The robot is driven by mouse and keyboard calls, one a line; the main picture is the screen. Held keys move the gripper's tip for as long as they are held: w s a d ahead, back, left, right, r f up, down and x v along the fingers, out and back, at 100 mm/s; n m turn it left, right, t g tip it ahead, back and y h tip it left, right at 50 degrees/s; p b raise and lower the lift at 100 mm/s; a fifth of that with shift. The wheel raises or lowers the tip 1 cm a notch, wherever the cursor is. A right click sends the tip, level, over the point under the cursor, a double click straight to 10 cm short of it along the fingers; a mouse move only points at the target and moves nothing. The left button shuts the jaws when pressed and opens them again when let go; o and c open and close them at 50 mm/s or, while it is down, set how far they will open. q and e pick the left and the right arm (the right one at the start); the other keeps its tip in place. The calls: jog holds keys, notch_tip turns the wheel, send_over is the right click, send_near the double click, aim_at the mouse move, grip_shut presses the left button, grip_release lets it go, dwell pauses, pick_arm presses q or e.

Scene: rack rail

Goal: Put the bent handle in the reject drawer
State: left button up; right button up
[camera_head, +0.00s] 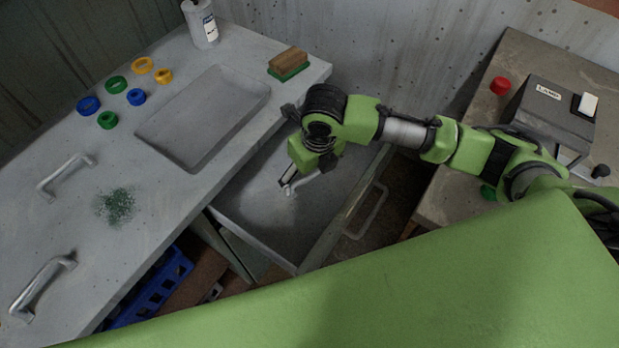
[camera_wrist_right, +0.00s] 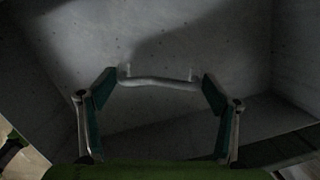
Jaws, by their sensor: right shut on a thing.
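My right gripper (camera_head: 288,184) reaches down into the open drawer (camera_head: 245,212) below the worktop. It is shut on a grey metal handle (camera_head: 303,182). In the right wrist view the handle (camera_wrist_right: 158,82) spans between the two fingertips of the gripper (camera_wrist_right: 160,85), and its bar looks slightly bowed. The drawer's grey floor (camera_wrist_right: 160,40) and walls lie around and beneath it; I cannot tell whether the handle touches the floor. Two more grey handles lie on the worktop, one at mid left (camera_head: 66,174) and one nearer the front (camera_head: 42,287). My left gripper is out of view.
The worktop (camera_head: 170,235) carries a shallow grey tray (camera_head: 205,112), coloured rings (camera_head: 115,85), a brush (camera_head: 288,64), a white bottle (camera_head: 200,25) and green filings (camera_head: 117,205). A blue crate (camera_head: 155,291) is below. A lamp box (camera_head: 550,108) stands on the right bench.

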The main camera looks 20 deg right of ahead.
jog(key=shift+f, duration=1.25)
jog(key=shift+f, duration=0.15)
jog(key=o, duration=1.1)
notch_tip(320, 180, up, 12)
jog(key=s, duration=0.1)
jog(key=shift+s+d, duration=0.25)
jog(key=shift+s, duration=0.15)
jog(key=shift+p, duration=0.3)
